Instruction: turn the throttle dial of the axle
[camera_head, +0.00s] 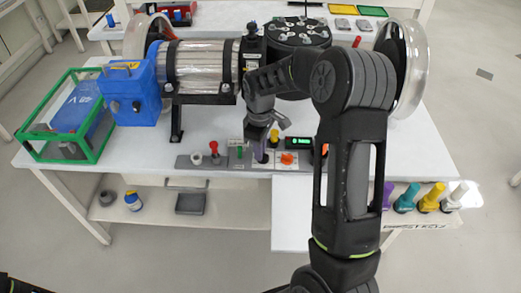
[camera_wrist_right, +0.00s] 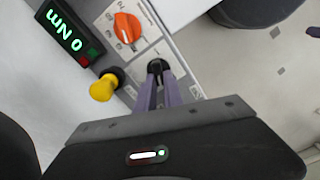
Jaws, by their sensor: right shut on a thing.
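The control panel (camera_head: 222,160) of the axle rig lies along the front of the table. My right gripper (camera_head: 261,156) reaches down to it from above. In the right wrist view its purple-grey fingers (camera_wrist_right: 162,82) are shut on a small black knob (camera_wrist_right: 155,66), which is mostly hidden between them. An orange dial (camera_wrist_right: 128,28) with printed marks sits beside the held knob; it also shows in the head view (camera_head: 288,158). I cannot read which one is labelled throttle. My left gripper is not in view.
A yellow button (camera_wrist_right: 104,88) is close to the fingers; a red-topped lever (camera_head: 214,148) stands further left. The axle's motor (camera_head: 200,65) and wheel (camera_head: 412,70) stand behind. Several coloured bottles (camera_head: 430,198) stand at right.

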